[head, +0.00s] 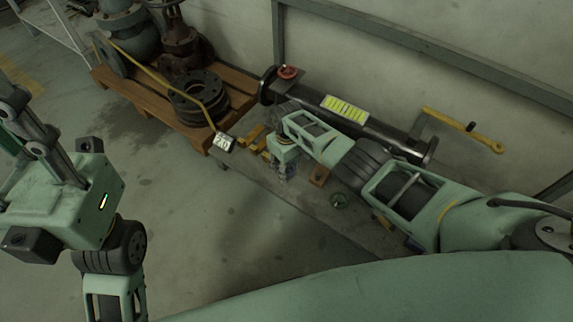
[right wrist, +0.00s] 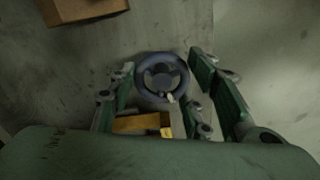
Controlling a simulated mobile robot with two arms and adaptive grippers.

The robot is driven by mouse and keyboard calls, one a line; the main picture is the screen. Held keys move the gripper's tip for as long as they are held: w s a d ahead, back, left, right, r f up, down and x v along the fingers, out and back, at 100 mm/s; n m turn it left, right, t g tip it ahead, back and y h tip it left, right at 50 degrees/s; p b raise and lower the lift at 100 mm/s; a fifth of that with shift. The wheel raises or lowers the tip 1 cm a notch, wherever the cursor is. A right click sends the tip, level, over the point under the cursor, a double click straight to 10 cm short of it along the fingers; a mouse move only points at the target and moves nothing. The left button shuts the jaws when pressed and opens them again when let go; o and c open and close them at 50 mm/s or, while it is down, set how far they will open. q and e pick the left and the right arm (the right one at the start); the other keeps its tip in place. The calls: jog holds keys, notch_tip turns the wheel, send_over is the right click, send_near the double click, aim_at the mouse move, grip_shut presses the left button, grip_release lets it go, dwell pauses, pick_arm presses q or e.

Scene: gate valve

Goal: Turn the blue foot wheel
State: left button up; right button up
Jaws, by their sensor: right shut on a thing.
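The blue foot wheel (right wrist: 148,66) shows in the right wrist view as a dark blue ring with a hub, low over the grey floor. My right gripper (right wrist: 160,80) has its fingers on the left and right sides of the wheel and is shut on it. In the head view my right gripper (head: 283,172) points down beside the bench-like base, and it mostly hides the wheel there. My left gripper (head: 28,105) is at the left edge of the head view, away from the wheel. Its fingertips are not clear, so its opening cannot be told.
A black pipe with a red handwheel (head: 288,72) and a yellow-green label (head: 345,109) lies along the wall. A wooden pallet (head: 140,100) carries valves and flanges (head: 198,95). A yellow bar (head: 465,131) leans at the right. Floor at left is clear.

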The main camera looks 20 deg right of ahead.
jog(key=shift+w+d+r, duration=0.15)
jog(key=shift+w+d, duration=0.05)
jog(key=shift+w, duration=0.1)
jog(key=o, duration=1.1)
jog(key=shift+s, duration=0.1)
jog(key=shift+a, duration=0.1)
notch_tip(320, 180, up, 12)
dwell(0.5)
